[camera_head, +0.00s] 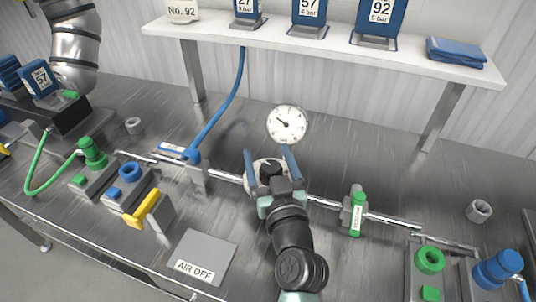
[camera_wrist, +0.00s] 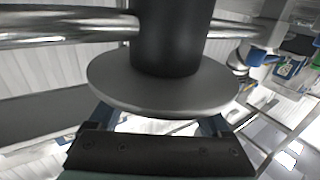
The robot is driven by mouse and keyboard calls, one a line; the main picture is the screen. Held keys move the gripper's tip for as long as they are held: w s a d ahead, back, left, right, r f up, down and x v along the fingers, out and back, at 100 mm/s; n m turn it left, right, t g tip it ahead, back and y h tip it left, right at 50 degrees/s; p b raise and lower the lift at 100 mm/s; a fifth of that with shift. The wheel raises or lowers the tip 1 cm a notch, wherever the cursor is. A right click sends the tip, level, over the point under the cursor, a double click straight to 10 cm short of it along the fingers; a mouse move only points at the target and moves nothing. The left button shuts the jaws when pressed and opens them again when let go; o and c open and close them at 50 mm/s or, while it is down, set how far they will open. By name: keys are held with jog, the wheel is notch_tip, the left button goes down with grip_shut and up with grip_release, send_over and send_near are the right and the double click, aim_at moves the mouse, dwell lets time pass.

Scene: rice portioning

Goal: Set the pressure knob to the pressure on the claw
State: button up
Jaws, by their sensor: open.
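A black pressure knob (camera_head: 271,166) sits on a pale round base on the silver pipe, below a round white gauge (camera_head: 287,124). The gauge needle points to the upper left; its scale is too small to read. My gripper (camera_head: 270,160) is open, its blue fingers on either side of the knob, with gaps visible. In the wrist view the black cylinder (camera_wrist: 172,35) and a grey disc (camera_wrist: 165,88) stand close in front of my gripper. A blue claw tagged 57 (camera_head: 41,78) stands at the left. On the shelf, a blue claw card reads 57, 4 bar (camera_head: 309,10).
The shelf (camera_head: 270,36) also holds cards reading 27, 3 bar (camera_head: 246,10) and 92, 5 bar (camera_head: 379,12). The pipe (camera_head: 325,203) crosses the bench. A yellow lever (camera_head: 146,209) and AIR OFF plate (camera_head: 203,255) lie left; a green-handled valve (camera_head: 357,212) stands right.

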jog(key=shift+c, duration=0.2)
grip_shut()
dwell(0.3)
